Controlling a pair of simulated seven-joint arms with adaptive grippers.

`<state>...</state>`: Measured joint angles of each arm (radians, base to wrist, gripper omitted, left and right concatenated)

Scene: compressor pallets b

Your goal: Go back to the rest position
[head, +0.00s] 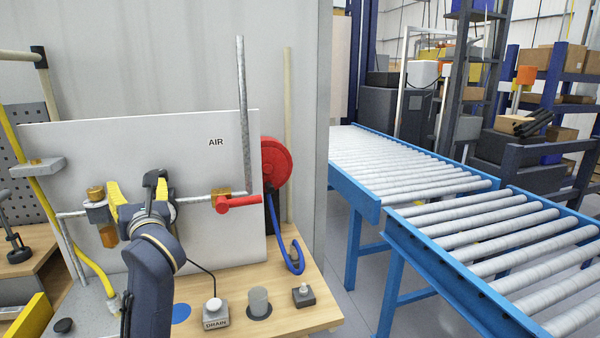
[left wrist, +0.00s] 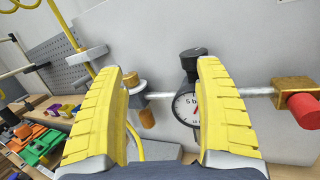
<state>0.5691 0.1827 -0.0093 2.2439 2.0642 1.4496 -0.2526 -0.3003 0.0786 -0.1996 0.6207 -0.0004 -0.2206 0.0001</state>
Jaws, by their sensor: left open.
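My left gripper (head: 142,190) is in front of the white AIR panel (head: 215,162), with its yellow fingers spread. In the left wrist view the two fingers (left wrist: 160,68) stand wide apart with nothing held between them. A round pressure gauge (left wrist: 187,105) with a dark rim shows between and beyond the fingers, partly covered by the right finger. In the head view my wrist hides most of the gauge. I cannot tell how far the fingers are from it. My right gripper is in neither view.
A pipe runs across the panel to a red valve handle (head: 238,203). A brass-topped filter (head: 97,207) is left of my gripper. The wooden bench holds a DRAIN button (head: 214,313) and a grey cylinder (head: 259,301). A red hose reel (head: 277,162) and roller conveyor (head: 400,175) are right.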

